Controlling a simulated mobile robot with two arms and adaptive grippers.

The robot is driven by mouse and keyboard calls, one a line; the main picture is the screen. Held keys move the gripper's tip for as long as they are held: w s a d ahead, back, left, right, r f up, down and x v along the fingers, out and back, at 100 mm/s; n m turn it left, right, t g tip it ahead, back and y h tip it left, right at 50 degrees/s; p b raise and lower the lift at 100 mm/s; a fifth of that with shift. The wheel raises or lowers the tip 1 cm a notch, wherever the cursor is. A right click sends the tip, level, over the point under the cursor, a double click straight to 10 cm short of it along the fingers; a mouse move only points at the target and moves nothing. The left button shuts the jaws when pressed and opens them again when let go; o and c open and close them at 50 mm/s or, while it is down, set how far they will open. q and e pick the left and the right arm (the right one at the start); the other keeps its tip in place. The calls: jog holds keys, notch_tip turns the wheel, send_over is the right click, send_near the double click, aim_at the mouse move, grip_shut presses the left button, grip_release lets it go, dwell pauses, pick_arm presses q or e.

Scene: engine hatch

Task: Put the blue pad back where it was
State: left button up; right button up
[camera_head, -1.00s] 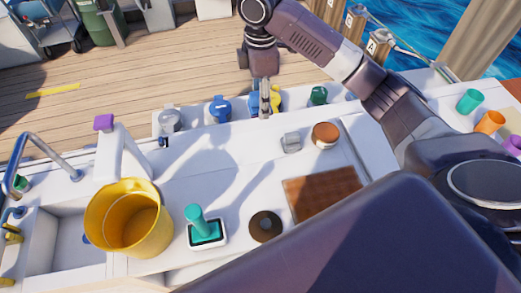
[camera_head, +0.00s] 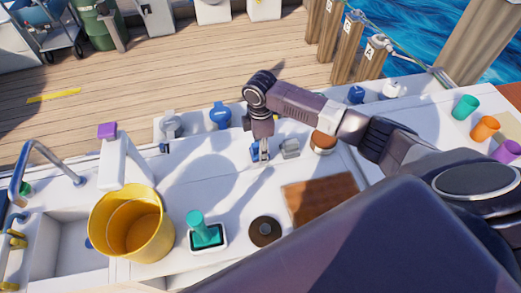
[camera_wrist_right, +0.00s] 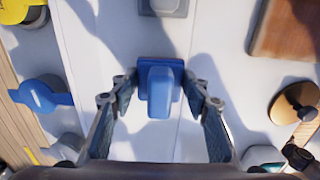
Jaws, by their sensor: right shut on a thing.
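The blue pad (camera_wrist_right: 159,90) has a raised blue grip on a square base and sits between the fingertips of my right gripper (camera_wrist_right: 160,86) in the right wrist view. In the head view my right gripper (camera_head: 264,151) points down over the white counter, with a little of the blue pad (camera_head: 255,152) showing beside its fingers. The gripper is shut on the pad. I cannot tell whether the pad touches the counter. A similar grey pad (camera_head: 289,148) sits just right of it. A teal stamp-like pad (camera_head: 206,229) stands in a white tray. My left gripper is not in view.
A yellow bucket (camera_head: 130,222), a dark round disc (camera_head: 265,231), a brown board (camera_head: 318,197) and an orange-topped round jar (camera_head: 323,142) stand on the counter. A blue valve (camera_head: 220,115) is on the back ledge. Counter left of the gripper is clear.

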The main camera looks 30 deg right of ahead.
jog(key=shift+f, duration=0.75)
jog(key=shift+f, duration=0.15)
jog(key=o, duration=1.1)
notch_tip(320, 180, up, 12)
jog(key=shift+r+b, duration=0.2)
jog(key=shift+b, duration=0.4)
